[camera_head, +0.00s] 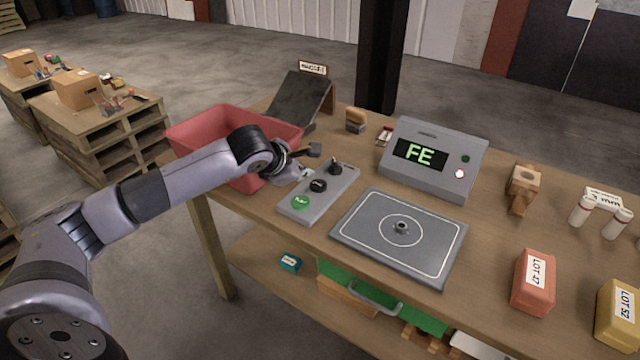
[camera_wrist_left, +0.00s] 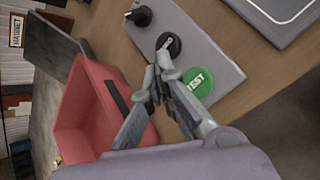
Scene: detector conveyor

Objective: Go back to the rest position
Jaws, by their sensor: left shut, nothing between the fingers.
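My left gripper (camera_head: 312,160) is at the left end of the table, between the red bin and the grey control panel. It also shows in the left wrist view (camera_wrist_left: 158,82), with its fingers together and nothing between them. The grey control panel (camera_head: 325,193) has a green TEST button (camera_head: 300,202) and two black knobs. In the left wrist view the fingertips appear close to the middle black knob (camera_wrist_left: 169,45); I cannot tell whether they touch. My right gripper is not in either view.
The red bin (camera_head: 190,130) sits under my left forearm. A grey detector box (camera_head: 440,165) reading "FE" and a grey plate (camera_head: 370,250) stand right of the panel. A wooden stand (camera_head: 520,190), a LOT 47 block (camera_head: 533,285) and a yellow block (camera_head: 618,315) are further right.

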